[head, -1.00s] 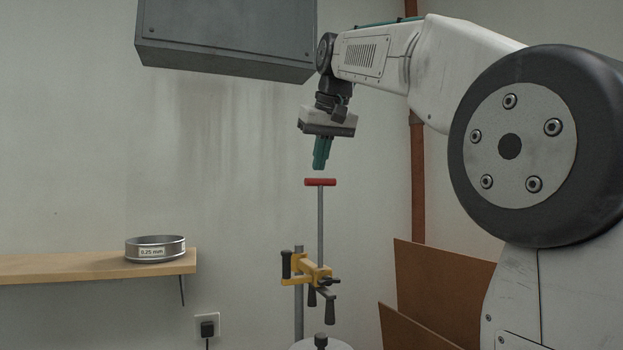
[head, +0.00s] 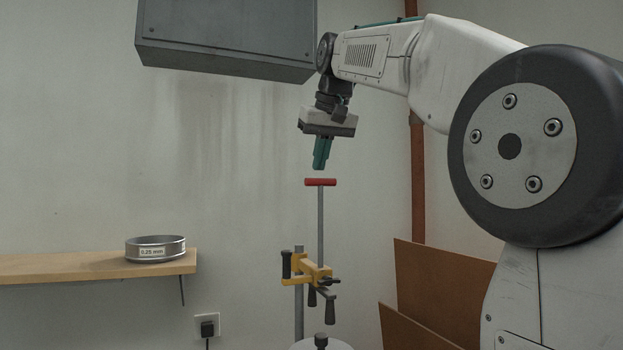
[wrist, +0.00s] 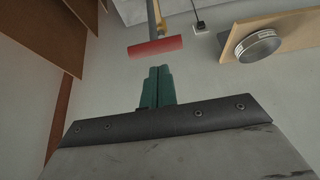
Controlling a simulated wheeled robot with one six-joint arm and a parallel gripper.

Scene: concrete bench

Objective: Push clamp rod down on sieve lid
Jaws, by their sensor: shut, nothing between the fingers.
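The clamp rod (head: 320,222) stands upright with a red T-handle (head: 320,182) on top. It passes through a yellow clamp (head: 312,270) with black handles, held on a grey post (head: 299,320). Below is the top of a pale round lid (head: 320,345) with a dark knob (head: 321,341), cut off by the lower edge. My gripper (head: 319,167), with green fingers, is shut and empty just above the red handle, with a small gap. In the wrist view, the red handle (wrist: 155,47) lies beyond the shut fingertips (wrist: 160,70).
A grey box (head: 225,40) hangs on the wall, close to my wrist. A sieve ring labelled 0.25 mm (head: 155,249) sits on a wooden shelf (head: 90,268) at left. Brown boards (head: 445,285) lean at right. A wall socket (head: 208,326) is at lower left.

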